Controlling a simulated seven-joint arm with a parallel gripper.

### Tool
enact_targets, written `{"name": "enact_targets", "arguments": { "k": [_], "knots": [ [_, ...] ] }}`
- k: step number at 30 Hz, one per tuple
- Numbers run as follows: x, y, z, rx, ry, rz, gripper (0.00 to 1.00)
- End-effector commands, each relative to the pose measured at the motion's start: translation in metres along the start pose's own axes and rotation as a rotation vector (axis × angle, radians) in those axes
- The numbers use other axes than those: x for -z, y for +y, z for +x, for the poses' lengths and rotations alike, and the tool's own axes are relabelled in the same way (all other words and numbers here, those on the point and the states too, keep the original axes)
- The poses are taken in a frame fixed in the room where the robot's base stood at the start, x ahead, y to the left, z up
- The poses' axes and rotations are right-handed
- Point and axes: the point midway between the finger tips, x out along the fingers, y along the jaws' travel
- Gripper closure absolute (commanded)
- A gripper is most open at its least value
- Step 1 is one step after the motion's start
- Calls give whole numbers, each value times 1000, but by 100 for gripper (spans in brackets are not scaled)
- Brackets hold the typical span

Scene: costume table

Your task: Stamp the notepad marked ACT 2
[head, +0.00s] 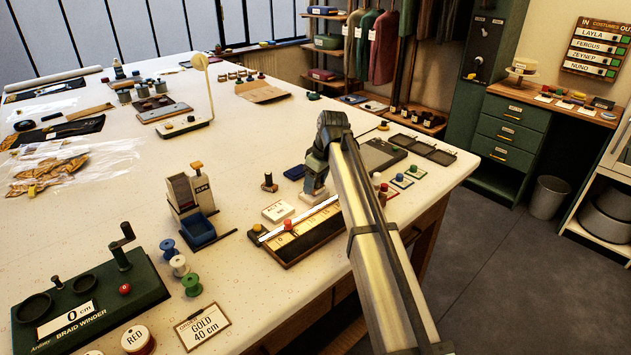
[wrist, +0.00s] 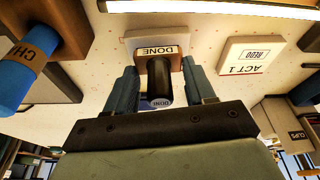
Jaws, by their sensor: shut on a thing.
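My gripper (head: 314,188) points down over the table and is shut on a dark-handled stamp labelled DONE (wrist: 157,85); its fingers stand on either side of the handle in the wrist view. A pale notepad (wrist: 139,43) lies under or just beyond the stamp; its marking is hidden, and I cannot tell whether the stamp touches it. A white pad also shows below my gripper in the head view (head: 311,199). The notepad marked ACT 1 (wrist: 254,58) lies beside it, bearing a REDO mark; in the head view it (head: 277,211) is left of my gripper.
Another stamp (head: 269,182) stands behind the ACT 1 pad. A wooden ruler board (head: 296,235) lies in front. A clip dispenser (head: 187,195) and spools (head: 179,265) stand left.

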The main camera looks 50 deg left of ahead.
Motion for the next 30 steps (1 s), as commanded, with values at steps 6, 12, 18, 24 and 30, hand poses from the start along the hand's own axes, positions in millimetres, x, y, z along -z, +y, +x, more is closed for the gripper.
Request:
{"name": "enact_targets", "arguments": {
  "k": [6,12,18,24,30],
  "knots": [
    [0,0,0,0,0,0,65],
    [-1,0,2,0,0,0,65],
    [-1,0,4,0,0,0,65],
    [-2,0,6,0,0,0,65],
    [-2,0,8,0,0,0,65]
  ]
}}
